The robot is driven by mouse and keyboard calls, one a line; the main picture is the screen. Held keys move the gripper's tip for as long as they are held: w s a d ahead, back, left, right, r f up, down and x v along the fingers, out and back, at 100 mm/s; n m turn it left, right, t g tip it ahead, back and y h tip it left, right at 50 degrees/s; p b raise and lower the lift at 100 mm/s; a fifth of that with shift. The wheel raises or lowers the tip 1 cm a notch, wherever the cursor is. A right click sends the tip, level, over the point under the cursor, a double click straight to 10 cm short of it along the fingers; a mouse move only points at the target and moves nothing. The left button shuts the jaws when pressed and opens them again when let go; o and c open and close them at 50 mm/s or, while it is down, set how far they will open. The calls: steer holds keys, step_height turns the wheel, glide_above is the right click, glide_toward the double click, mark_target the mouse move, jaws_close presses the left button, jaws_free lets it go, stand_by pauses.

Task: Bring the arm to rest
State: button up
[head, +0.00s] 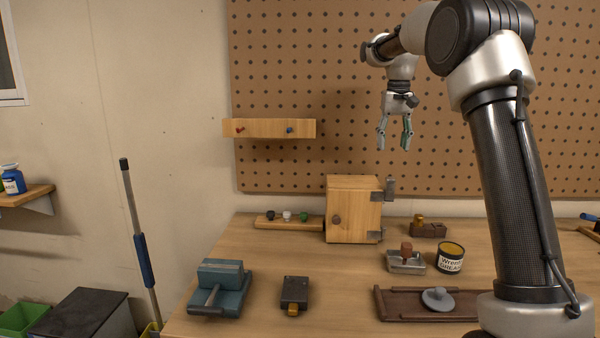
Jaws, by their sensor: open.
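My arm rises at the right of the head view and bends over to the left at the top. My gripper (394,135) hangs from it, pointing down, in front of the pegboard (300,60). Its two fingers are apart with nothing between them. It is well above the wooden workbench (260,250) and touches nothing that I can see. The lower arm hides part of the bench's right side.
On the bench are a wooden cabinet (353,208), a blue-grey vise (220,285), a dark block (294,292), a grease tin (450,257) and a brown tray (395,305) with a grey round lid (437,298). A peg shelf (270,128) is left of my gripper.

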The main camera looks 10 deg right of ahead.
steer(key=f, duration=0.1)
steer(key=s+f, duration=0.1)
steer(key=f, duration=0.3)
steer(key=shift+s+f, duration=0.1)
steer(key=shift+s, duration=0.3)
steer(key=s+a+f+n+t, duration=0.1)
steer(key=s+t, duration=0.1)
steer(key=s, duration=1.6)
steer(key=s+a+f+n+t, duration=0.1)
steer(key=s+f+t, duration=0.1)
steer(key=s, duration=1.7)
